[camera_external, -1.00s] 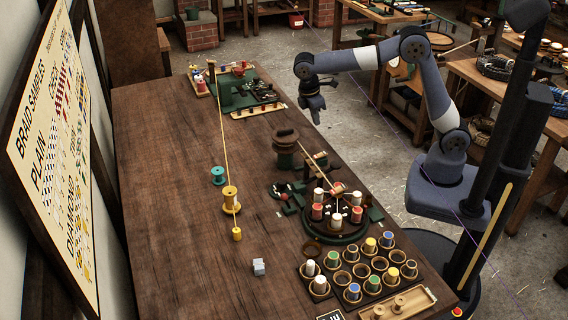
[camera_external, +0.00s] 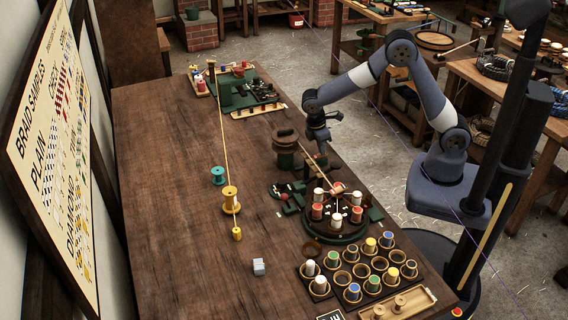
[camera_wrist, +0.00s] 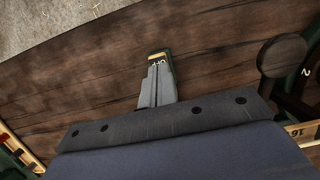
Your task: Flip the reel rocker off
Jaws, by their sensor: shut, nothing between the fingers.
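My gripper (camera_external: 323,150) is at the table's right edge, beside the dark reel (camera_external: 286,152), pointing down. In the wrist view my gripper (camera_wrist: 157,68) is shut, its two grey fingers together with nothing between them. Just past the fingertips is a small dark green box with a yellow edge and white marks, which looks like the reel rocker (camera_wrist: 158,55). The fingers cover its near part, so I cannot tell which way it is tipped or whether they touch it. I cannot make out the rocker in the external view.
A round carrier of spools (camera_external: 336,230) stands nearer the camera, with a rack of cups (camera_external: 362,272) below it. A yellow cord runs from a yellow spool (camera_external: 230,197) to the green machine (camera_external: 235,92). A dark round knob (camera_wrist: 283,55) is right of my fingers.

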